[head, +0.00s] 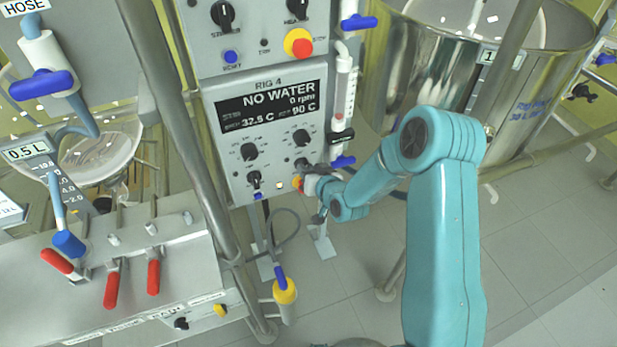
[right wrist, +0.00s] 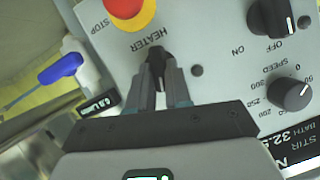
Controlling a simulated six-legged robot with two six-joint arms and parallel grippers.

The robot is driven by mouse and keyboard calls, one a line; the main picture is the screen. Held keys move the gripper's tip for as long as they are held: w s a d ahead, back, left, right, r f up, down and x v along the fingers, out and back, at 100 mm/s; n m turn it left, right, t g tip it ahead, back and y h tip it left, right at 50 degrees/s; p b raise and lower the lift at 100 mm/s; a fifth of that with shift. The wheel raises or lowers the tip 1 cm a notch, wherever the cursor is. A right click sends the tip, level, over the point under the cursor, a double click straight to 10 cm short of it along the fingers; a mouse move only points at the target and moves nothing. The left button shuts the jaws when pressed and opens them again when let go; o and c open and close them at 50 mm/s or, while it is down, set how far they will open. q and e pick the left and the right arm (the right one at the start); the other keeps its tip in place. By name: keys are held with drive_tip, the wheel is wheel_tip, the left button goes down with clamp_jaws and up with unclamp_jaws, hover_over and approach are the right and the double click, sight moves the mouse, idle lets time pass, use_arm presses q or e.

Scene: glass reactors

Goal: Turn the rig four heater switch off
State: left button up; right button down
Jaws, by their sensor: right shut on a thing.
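The rig 4 panel (head: 226,168) stands in the middle of the head view, with a dark display (head: 271,101) reading "NO WATER", 0 rpm, 32.5 C and 90 C. My right gripper (head: 306,172) is at its lower right. In the right wrist view, my right gripper (right wrist: 160,82) has its two fingers closed around the black heater switch (right wrist: 157,62), beside the "HEATER" label. The fingers hide much of the switch and its position marks, so I cannot tell its setting. My left gripper is out of view.
A red and yellow stop button (right wrist: 128,8) lies close to the heater switch. The stir switch (right wrist: 270,18) and speed knob (right wrist: 291,94) are right of it. A blue-handled valve (right wrist: 62,70) is at left. A steel vessel (head: 400,70) stands behind my arm.

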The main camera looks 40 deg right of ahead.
drive_tip(key=shift+w+a+n+h+b, duration=0.15)
drive_tip(key=shift+n+h+b, duration=0.55)
drive_tip(key=shift+n+b, duration=0.6)
drive_tip(key=c, duration=1.1)
unclamp_jaws()
drive_tip(key=shift+o, duration=0.2)
